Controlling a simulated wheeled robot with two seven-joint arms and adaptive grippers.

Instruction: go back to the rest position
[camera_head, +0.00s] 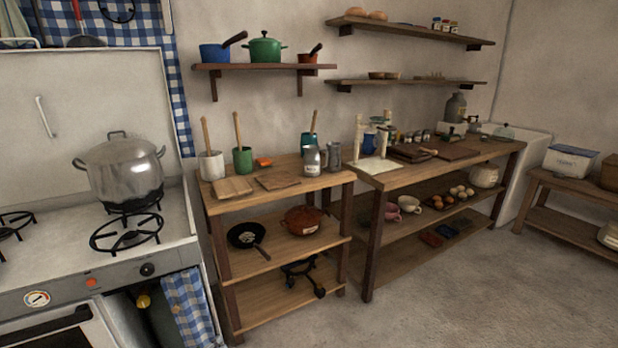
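Neither of my grippers nor my arms shows in the head view. I cannot see where they are or whether they hold anything. The view looks over a kitchen corner with a stove (175,237) at the left and wooden tables along the wall. A large lidded metal pot (122,170) stands on a rear burner of the stove.
A small shelf table (325,180) and a longer wooden table (490,150) carry several jars, boards and utensils. Wall shelves (262,67) hold pots above them. A low bench (565,228) with a white box (570,161) stands at the right. The floor (450,300) in front is clear.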

